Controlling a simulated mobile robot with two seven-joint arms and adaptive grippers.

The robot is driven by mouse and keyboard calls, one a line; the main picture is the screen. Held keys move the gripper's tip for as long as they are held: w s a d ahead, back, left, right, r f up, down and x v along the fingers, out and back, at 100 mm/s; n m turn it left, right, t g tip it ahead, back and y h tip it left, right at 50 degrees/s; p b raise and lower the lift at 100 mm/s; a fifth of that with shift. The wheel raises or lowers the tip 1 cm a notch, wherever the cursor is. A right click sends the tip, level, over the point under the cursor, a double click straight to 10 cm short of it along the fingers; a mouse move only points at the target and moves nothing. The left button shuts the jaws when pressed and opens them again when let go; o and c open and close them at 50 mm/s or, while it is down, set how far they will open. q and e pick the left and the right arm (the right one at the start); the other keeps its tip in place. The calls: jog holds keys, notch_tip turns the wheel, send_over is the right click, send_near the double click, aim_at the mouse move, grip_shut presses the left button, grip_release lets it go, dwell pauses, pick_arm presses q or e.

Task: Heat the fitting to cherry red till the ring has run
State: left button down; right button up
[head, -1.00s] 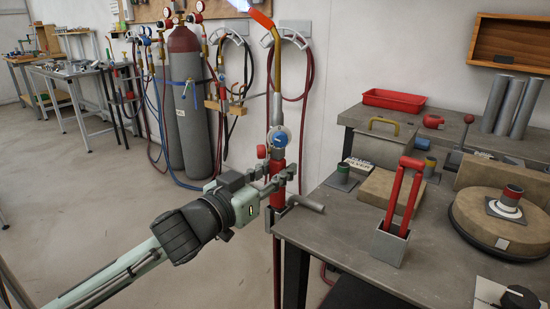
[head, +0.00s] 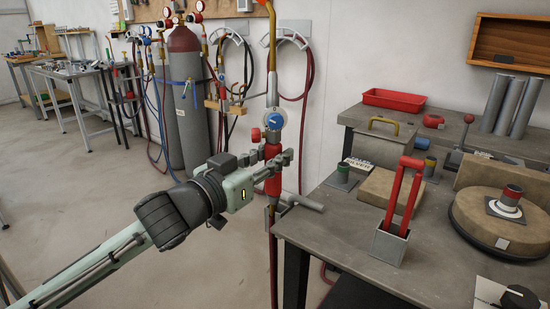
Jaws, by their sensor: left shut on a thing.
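My left gripper (head: 278,163) is shut on the red handle of a torch (head: 273,184) at the left of the bench. The torch stands upright, with a blue-and-white knob and a red knob above the grip. Its brass neck runs up out of the picture, so its tip and any flame are hidden. The fitting (head: 511,197) is a dark upright tube with a reddish top. It stands on a grey square plate on the round tan turntable (head: 475,218), with a pale band around its foot. No cherry-red glow shows on it. My right gripper is out of view.
On the bench (head: 335,237), red-handled tongs (head: 402,200) stand in a grey holder between torch and turntable. Gas cylinders (head: 188,110) stand at the back left. Floor is clear left of the bench.

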pick_arm(q)
jog(key=shift+r+v, duration=0.1)
jog(key=shift+v, duration=1.6)
jog(key=shift+r+v, duration=0.15)
jog(key=shift+v, duration=1.55)
